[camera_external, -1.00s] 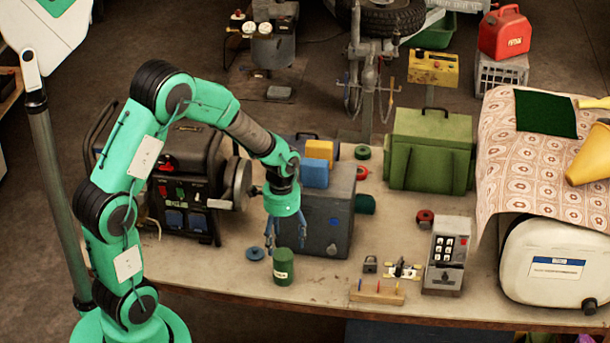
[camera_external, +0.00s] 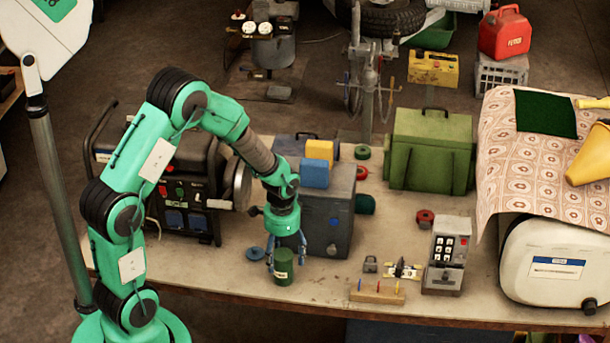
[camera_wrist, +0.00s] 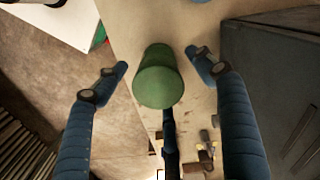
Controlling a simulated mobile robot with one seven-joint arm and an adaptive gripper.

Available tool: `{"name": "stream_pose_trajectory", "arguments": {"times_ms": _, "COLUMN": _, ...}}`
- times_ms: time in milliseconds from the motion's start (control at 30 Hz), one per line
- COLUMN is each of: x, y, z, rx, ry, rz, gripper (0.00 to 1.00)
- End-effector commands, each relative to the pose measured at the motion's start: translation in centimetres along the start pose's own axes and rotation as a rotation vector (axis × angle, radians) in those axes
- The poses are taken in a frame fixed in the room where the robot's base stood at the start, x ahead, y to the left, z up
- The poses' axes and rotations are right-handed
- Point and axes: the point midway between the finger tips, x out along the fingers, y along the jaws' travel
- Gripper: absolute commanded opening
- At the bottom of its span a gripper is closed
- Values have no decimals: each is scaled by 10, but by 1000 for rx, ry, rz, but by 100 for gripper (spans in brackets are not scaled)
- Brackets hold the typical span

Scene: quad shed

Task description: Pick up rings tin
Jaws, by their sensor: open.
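In the wrist view the green tin (camera_wrist: 158,80) is seen from above, between the two blue fingers. My gripper (camera_external: 286,254) is open and points down over the tin, its fingers on either side of the tin's upper part. In the wrist view my gripper (camera_wrist: 158,62) shows a gap between each fingertip and the tin.
A grey toolbox (camera_external: 330,215) stands close behind the tin. A wooden block with coloured pegs (camera_external: 377,292), a small padlock (camera_external: 370,264) and a grey keypad box (camera_external: 447,255) are to the right. The bench's front edge (camera_external: 240,297) is near.

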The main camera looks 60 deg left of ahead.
Motion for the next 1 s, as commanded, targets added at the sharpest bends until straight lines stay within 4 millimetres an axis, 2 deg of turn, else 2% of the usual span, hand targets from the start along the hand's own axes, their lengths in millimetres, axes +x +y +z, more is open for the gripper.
{"name": "stream_pose_trajectory", "arguments": {"times_ms": 400, "x": 44, "y": 2, "z": 2, "rx": 0, "ry": -2, "rz": 1, "gripper": 70}}
{"name": "stream_pose_trajectory", "arguments": {"times_ms": 500, "x": 50, "y": 2, "z": 2, "rx": 0, "ry": -1, "rz": 1, "gripper": 70}}
{"name": "stream_pose_trajectory", "arguments": {"times_ms": 1000, "x": 50, "y": 2, "z": 2, "rx": 0, "ry": -1, "rz": 0, "gripper": 70}}
